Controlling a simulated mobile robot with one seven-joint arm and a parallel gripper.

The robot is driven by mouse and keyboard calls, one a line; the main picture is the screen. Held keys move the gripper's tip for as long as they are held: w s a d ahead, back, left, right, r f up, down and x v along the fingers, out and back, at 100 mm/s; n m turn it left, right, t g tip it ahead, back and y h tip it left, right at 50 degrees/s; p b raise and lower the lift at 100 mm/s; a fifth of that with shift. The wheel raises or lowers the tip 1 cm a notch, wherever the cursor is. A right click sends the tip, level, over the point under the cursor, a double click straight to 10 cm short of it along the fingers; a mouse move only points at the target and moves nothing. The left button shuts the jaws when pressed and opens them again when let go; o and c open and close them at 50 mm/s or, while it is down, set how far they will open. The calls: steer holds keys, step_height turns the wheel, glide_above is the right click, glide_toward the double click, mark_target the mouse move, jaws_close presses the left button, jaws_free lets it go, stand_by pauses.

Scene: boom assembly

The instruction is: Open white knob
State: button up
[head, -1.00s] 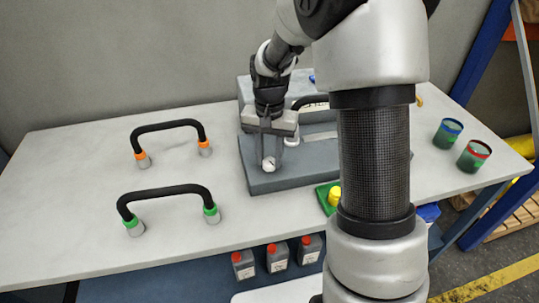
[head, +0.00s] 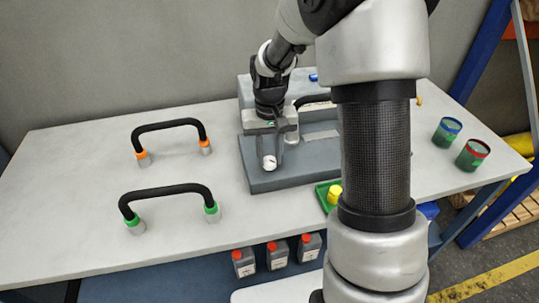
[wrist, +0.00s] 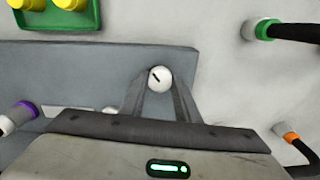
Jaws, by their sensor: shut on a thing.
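The white knob (head: 269,162) is on the front left of the grey fixture (head: 280,180). It is round, with a dark slot mark slanting across its face in the wrist view (wrist: 158,79). My gripper (head: 275,150) reaches down over the fixture with its fingers at the knob. In the wrist view the two fingers (wrist: 160,92) close in on both sides of the knob and are shut on it. The part of the knob behind the fingers is hidden.
Two black handles stand on the table at left, one with orange collars (head: 168,126) and one with green collars (head: 168,190). Two cups (head: 472,154) stand at far right. My arm hides the fixture's right part.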

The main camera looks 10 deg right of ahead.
mark_target(270, 160)
steer(key=o, duration=1)
steer(key=shift+o, duration=0.2)
step_height(270, 160, up, 18)
steer(key=p, duration=0.2)
steer(key=shift+f, duration=0.25)
